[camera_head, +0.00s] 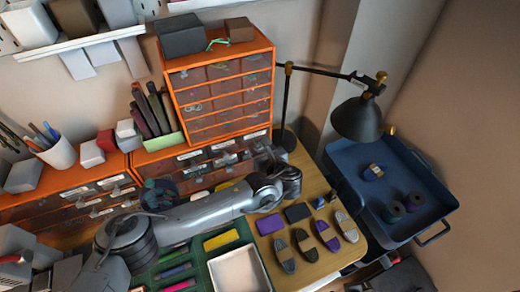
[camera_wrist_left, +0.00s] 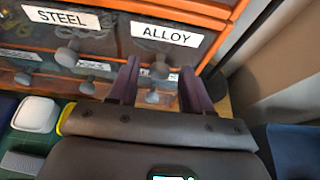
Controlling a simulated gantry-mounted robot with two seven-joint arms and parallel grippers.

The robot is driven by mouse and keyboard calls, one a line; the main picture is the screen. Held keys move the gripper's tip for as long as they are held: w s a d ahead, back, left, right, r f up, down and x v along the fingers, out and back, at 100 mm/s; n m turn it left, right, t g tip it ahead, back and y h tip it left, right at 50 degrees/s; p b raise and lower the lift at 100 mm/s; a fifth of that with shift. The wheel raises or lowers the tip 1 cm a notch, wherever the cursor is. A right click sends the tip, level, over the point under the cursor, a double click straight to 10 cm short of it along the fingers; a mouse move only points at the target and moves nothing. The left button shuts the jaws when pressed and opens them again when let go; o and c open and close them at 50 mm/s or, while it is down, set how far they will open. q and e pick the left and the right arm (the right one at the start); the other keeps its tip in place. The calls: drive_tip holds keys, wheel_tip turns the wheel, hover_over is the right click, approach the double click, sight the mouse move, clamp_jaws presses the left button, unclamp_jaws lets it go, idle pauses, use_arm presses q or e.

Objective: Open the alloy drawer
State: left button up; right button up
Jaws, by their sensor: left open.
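The alloy drawer (camera_wrist_left: 168,40) has a dark front, an orange frame and a white ALLOY label, and looks closed in the left wrist view. Its grey round knob (camera_wrist_left: 160,68) shows between the fingers of my left gripper (camera_wrist_left: 160,80). The fingers are apart, one on each side of the knob, and I see no grip on it. In the head view my left gripper (camera_head: 265,160) is at the right end of the low orange cabinet, largely hidden by its own wrist. My right gripper is not in view.
The steel drawer (camera_wrist_left: 70,35) is left of the alloy drawer, with more knobs below. A taller orange cabinet (camera_head: 222,90) stands above. A black lamp (camera_head: 358,118) and a blue tray (camera_head: 400,235) are on the right. Cord bundles (camera_head: 305,240) lie on the wooden table.

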use_arm(q)
drive_tip(key=shift+w+f, duration=0.1)
drive_tip(key=shift+w, duration=0.05)
clamp_jaws()
idle(0.4)
